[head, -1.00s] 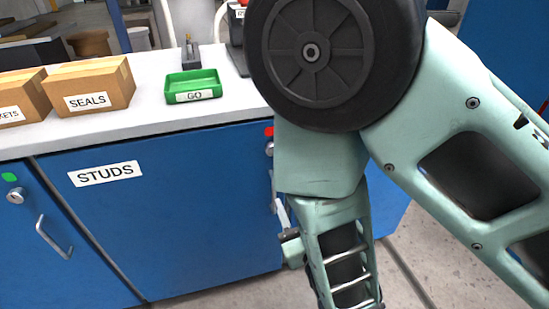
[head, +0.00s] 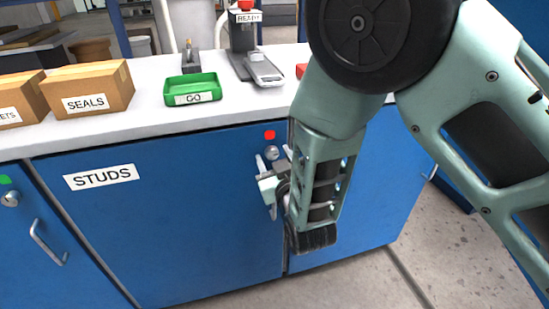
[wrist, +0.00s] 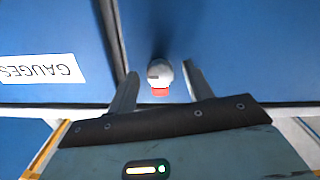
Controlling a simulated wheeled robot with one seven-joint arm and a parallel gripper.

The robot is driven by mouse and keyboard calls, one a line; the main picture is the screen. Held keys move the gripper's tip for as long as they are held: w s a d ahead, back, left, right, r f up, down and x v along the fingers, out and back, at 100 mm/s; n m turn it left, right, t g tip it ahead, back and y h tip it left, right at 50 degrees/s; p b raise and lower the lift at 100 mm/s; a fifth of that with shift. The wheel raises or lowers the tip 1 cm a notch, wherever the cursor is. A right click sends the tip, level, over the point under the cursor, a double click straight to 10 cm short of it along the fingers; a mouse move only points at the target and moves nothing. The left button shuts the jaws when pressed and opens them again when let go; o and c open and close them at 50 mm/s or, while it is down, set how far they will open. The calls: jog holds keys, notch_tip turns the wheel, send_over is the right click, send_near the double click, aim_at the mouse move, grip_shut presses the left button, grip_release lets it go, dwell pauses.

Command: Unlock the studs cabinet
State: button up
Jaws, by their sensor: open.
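The studs cabinet (head: 190,230) is a blue door with a white STUDS label (head: 101,177). Near its upper right corner is a round silver lock (head: 271,153), with a red marker (head: 269,135) just above it. In the wrist view, which is upside down, the lock (wrist: 160,73) shows a small dark slot, and the red marker (wrist: 160,92) is beside it. My gripper (head: 274,157) is open in front of the lock. In the wrist view my gripper (wrist: 161,78) has one finger on each side of the lock, with visible gaps. The door's handle is partly hidden behind my gripper.
A GAUGES label (wrist: 42,68) marks the adjoining blue door. The left cabinet has a lock (head: 11,198), green marker (head: 5,180) and handle (head: 48,243). The countertop holds a SEALS box (head: 90,88), a green GO tray (head: 192,88) and a scale-like device (head: 262,68).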

jog(key=shift+w, duration=0.1)
jog(key=c, duration=1)
jog(key=shift+n, duration=0.4)
jog(key=n+p, duration=0.1)
jog(key=n, duration=0.2)
jog(key=shift+a+r+n, duration=0.1)
jog(key=shift+n, duration=0.3)
jog(key=n+p, duration=0.2)
jog(key=n, duration=0.2)
jog(key=shift+n, duration=0.3)
jog(key=n+p, duration=0.1)
jog(key=n, duration=0.3)
jog(key=shift+p, duration=0.4)
jog(key=n+p, duration=0.1)
jog(key=n, duration=0.3)
jog(key=shift+n+p, duration=0.3)
